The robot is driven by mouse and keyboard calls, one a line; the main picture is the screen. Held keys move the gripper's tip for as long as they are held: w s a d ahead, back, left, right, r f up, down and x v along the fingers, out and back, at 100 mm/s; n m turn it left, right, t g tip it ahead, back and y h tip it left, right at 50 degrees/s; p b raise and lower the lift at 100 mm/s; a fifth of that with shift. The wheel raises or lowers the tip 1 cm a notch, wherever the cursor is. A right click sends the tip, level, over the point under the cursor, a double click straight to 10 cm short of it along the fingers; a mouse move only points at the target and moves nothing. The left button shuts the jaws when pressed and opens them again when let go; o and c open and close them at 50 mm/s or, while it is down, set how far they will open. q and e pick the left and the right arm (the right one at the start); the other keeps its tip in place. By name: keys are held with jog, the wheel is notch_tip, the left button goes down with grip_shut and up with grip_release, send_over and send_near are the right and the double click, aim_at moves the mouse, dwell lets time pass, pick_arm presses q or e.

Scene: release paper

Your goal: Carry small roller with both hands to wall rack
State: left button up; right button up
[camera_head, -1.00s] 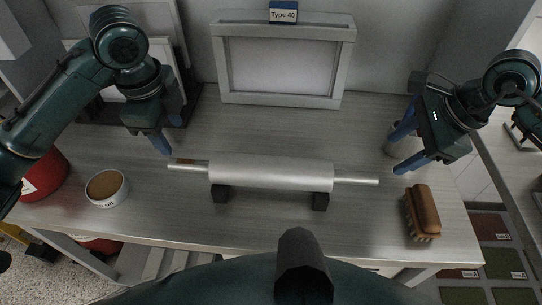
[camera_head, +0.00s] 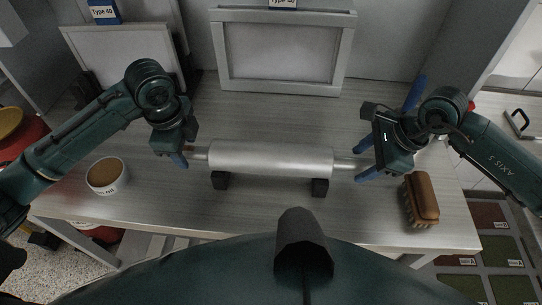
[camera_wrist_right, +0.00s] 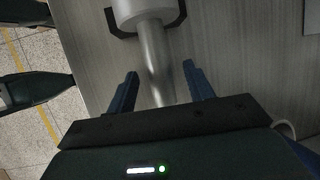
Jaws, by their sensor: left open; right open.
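The small roller (camera_head: 270,158) is a silver cylinder with a thin shaft at each end. It lies level on two black supports (camera_head: 220,181) on the table. My left gripper (camera_head: 181,158) is at the roller's left shaft end; its fingers partly hide that end. My right gripper (camera_head: 364,160) is at the right shaft end. In the right wrist view the roller's shaft (camera_wrist_right: 157,62) runs between the two open blue fingers of my right gripper (camera_wrist_right: 160,92), with space on both sides. Both grippers are open. No wall rack can be made out.
A grey frame (camera_head: 282,88) labelled "Type 40" stands at the back, and another panel (camera_head: 125,60) at the back left. A white tub (camera_head: 107,176) is at the left and a brown brush (camera_head: 421,198) at the right. The front middle of the table is clear.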

pick_arm(q)
jog(key=shift+w+f, duration=0.2)
jog(key=shift+f, duration=1)
pick_arm(e)
jog(key=shift+x, duration=1.15)
pick_arm(q)
jog(key=shift+c, duration=0.2)
grip_shut()
pick_arm(e)
grip_shut()
pick_arm(q)
jog(key=shift+r, duration=0.15)
pick_arm(e)
jog(key=shift+r, duration=0.15)
